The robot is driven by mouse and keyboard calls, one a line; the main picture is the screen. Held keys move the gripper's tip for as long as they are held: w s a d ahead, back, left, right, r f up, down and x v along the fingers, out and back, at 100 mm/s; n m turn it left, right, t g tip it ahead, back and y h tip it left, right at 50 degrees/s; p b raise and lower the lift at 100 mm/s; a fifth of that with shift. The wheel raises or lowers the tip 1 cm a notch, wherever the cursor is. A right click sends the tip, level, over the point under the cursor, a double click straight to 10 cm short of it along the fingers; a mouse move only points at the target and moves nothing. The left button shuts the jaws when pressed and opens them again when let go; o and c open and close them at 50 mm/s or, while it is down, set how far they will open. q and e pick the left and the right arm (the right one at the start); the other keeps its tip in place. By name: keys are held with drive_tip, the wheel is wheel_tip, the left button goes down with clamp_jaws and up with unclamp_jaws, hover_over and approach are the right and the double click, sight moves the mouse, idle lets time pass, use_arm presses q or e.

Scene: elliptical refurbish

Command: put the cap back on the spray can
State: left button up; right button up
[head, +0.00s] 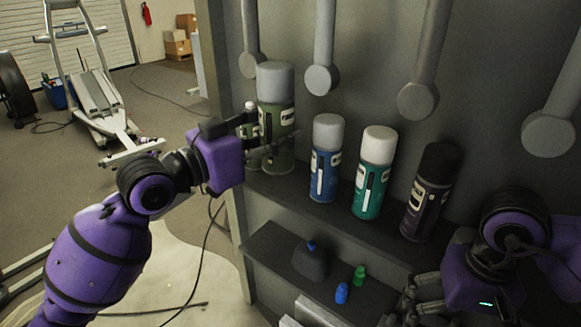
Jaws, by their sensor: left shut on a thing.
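An olive green spray can (277,115) with a grey cap (275,80) stands upright at the left end of the upper shelf. My left gripper (268,130) is shut on this can from the left, around its middle. A slimmer green container with a pale top (251,106) shows just behind the gripper, mostly hidden by it. A blue can with a grey cap (326,160), a teal can with a white cap (372,175) and a dark purple can with a black cap (430,195) stand to the right.
The upper shelf (285,189) has bare room along its front. The lower shelf (270,250) holds a dark bottle (311,262) and small blue (341,292) and green (360,275) bottles. Several grey rods with round ends (322,79) hang above the cans.

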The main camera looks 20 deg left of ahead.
use_arm(q)
drive_tip(key=shift+w+a+f+b, duration=0.2)
drive_tip(key=shift+w+f+b, duration=0.05)
drive_tip(key=shift+w+f, duration=1.75)
drive_tip(key=shift+w+a+f+b, duration=0.15)
drive_tip(key=shift+w+f+b, duration=0.15)
drive_tip(key=shift+w+f, duration=1.75)
drive_tip(key=shift+w+a+f+b, duration=0.2)
drive_tip(key=shift+w+f+b, duration=0.05)
drive_tip(key=shift+w+f, duration=1.75)
use_arm(e)
drive_tip(key=shift+s+f+g, duration=0.15)
drive_tip(key=shift+f, duration=0.8)
drive_tip(key=shift+s+f+g, duration=0.1)
drive_tip(key=shift+f+g, duration=0.05)
drive_tip(key=shift+f, duration=0.8)
use_arm(q)
drive_tip(key=shift+w, duration=0.15)
use_arm(e)
drive_tip(key=shift+f, duration=0.15)
use_arm(q)
drive_tip(key=o, duration=1.3)
drive_tip(key=shift+o, duration=0.5)
use_arm(e)
drive_tip(key=shift+f, duration=0.1)
